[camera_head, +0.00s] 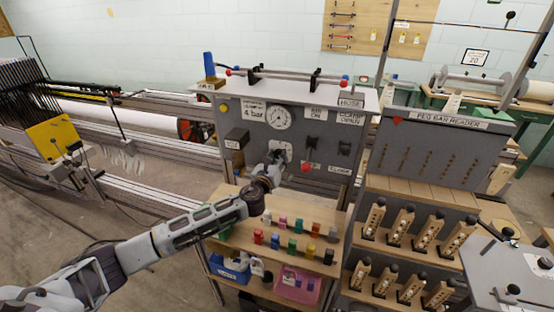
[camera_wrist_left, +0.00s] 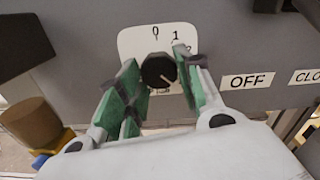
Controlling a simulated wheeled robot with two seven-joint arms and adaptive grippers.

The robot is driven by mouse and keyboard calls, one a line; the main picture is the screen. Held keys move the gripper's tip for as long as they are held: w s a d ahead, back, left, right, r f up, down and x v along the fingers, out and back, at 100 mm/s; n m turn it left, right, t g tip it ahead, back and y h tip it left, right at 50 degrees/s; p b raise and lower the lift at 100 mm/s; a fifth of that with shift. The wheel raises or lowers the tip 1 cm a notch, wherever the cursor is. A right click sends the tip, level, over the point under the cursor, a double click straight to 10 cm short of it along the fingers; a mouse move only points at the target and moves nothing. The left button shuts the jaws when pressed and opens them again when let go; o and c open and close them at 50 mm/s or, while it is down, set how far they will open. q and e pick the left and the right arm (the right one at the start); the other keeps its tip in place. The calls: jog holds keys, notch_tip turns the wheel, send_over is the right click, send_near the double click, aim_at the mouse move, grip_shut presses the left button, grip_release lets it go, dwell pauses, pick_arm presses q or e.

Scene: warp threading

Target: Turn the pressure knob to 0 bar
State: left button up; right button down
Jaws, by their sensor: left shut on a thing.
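The pressure knob (camera_wrist_left: 158,70) is a round black knob on a white dial plate (camera_wrist_left: 135,42) on a grey panel. Its pale pointer line slants to the lower right. The plate shows 0 at the top and 1 to its right; a further mark is partly covered by a finger. My left gripper (camera_wrist_left: 155,85) is shut on the knob, with green pads on either side of it. In the head view my left gripper (camera_head: 274,160) reaches the panel below the pressure gauge (camera_head: 280,117) and covers the knob. My right gripper is not in view.
The grey control panel (camera_head: 240,125) also carries a "4 bar" sign (camera_head: 254,113), a red button (camera_head: 306,167) and black switches. A wooden shelf (camera_head: 290,222) with several coloured pieces stands below.

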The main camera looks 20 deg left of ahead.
pick_arm(q)
jog(key=shift+n, duration=0.4)
jog(key=shift+n+b, duration=0.3)
jog(key=shift+n, duration=0.9)
jog(key=shift+r+n+p, duration=0.2)
jog(key=shift+n+p, duration=0.45)
jog(key=shift+n, duration=11.35)
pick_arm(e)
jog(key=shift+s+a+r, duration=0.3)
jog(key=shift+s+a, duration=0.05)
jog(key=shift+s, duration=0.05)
